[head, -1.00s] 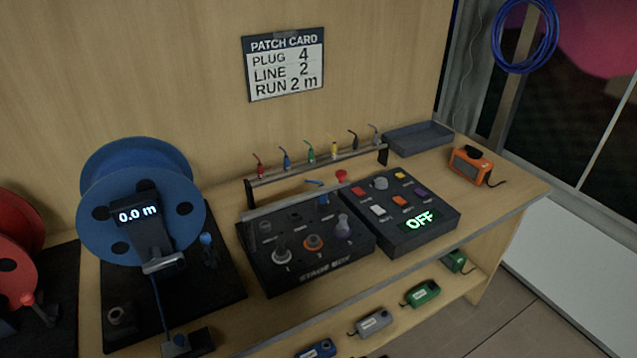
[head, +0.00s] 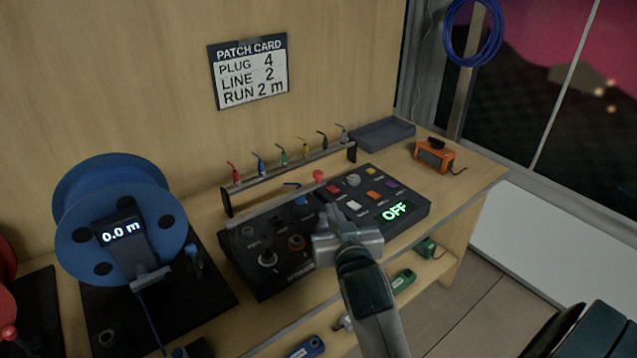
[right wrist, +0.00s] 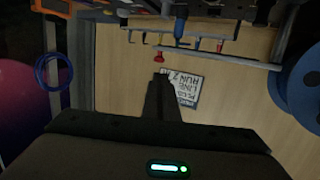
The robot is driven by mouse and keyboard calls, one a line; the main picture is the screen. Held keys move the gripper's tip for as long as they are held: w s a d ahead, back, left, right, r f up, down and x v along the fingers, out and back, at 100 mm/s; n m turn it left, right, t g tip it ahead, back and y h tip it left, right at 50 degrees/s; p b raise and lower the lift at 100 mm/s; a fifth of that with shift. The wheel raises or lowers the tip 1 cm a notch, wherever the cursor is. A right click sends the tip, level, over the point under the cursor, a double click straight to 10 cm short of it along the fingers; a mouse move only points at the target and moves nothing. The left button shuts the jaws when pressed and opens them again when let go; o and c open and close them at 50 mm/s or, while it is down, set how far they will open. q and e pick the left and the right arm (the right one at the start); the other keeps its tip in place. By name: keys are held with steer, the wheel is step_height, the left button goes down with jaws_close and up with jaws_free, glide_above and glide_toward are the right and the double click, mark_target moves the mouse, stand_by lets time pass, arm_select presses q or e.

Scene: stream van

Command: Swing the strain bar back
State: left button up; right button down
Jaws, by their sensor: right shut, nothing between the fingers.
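The strain bar, which I take to be the thin grey bar (head: 268,210) with a red knob (head: 319,176) near its right end, runs along the back of the black stage box (head: 262,285), in front of the plug rack. In the right wrist view, upside down, the red knob (right wrist: 158,57) shows just past the fingertips (right wrist: 160,78); I see no clear contact. My left gripper is not in view.
A rack (head: 290,168) with several coloured plugs stands behind. A button panel (head: 410,190) reading OFF is to the right. A blue cable reel (head: 125,195) stands left. A grey tray (head: 383,134) and an orange device (head: 433,156) sit at the back right.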

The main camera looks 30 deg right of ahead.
steer(key=shift+d+r, duration=0.1)
steer(key=shift+r, duration=0.2)
steer(key=shift+w, duration=0.15)
steer(key=p, duration=0.4)
glide_toward(319, 176)
steer(key=x, duration=0.6)
steer(key=shift+w+d+f, duration=0.1)
steer(key=shift+w+f, duration=0.05)
